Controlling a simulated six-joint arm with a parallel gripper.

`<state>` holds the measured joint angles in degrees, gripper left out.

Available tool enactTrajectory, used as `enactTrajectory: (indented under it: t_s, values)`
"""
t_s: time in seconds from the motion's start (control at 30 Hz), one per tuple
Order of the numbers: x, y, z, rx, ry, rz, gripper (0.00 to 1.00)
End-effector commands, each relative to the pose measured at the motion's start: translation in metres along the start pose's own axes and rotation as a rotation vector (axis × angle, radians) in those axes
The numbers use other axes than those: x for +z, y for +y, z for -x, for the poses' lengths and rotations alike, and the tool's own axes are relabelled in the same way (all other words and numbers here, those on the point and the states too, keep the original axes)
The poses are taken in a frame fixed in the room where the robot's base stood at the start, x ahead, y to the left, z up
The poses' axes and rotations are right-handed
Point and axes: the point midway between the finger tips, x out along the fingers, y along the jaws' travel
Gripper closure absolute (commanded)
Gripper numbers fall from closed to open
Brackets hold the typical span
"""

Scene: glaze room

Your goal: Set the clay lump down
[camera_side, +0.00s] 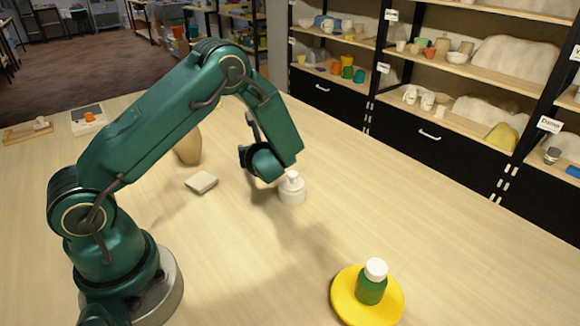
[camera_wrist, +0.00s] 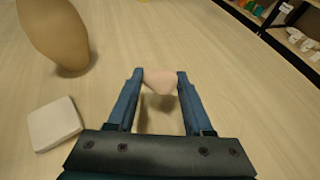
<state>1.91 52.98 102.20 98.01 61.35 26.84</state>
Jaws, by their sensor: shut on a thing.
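The clay lump (camera_wrist: 160,84) is pale pinkish and shows in the wrist view between the two blue fingertips of my gripper (camera_wrist: 160,75). The gripper is shut on it, with a finger against each side. A shadow on the table below the fingers suggests that the lump is held above the wood. In the side view my wrist hides the fingertips and the lump, so its exact height is unclear.
A tan vase (camera_side: 188,146) and a whitish square block (camera_side: 201,182) stand left of my gripper. A yellow plate (camera_side: 341,300) bears a green bottle (camera_side: 370,290). Bare table (camera_side: 400,190) lies to the right.

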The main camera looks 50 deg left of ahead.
Motion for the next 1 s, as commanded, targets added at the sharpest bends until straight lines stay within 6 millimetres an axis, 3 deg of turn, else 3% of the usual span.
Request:
enactTrajectory:
  t_s: [0.23, 0.67, 0.7, 0.73, 0.77, 1.0]
  values:
    - [-0.026, 0.000, -0.010, 0.000, 0.000, -0.002, 1.00]
    - [-0.030, 0.000, -0.012, -0.001, 0.001, -0.001, 1.00]
    - [-0.030, 0.000, -0.012, -0.001, 0.001, 0.000, 0.37]
    - [-0.030, 0.000, -0.012, -0.001, 0.001, 0.000, 0.26]
    - [-0.030, 0.000, -0.012, -0.001, 0.001, 0.000, 0.19]
    - [-0.030, 0.000, -0.012, -0.001, 0.001, 0.000, 0.19]
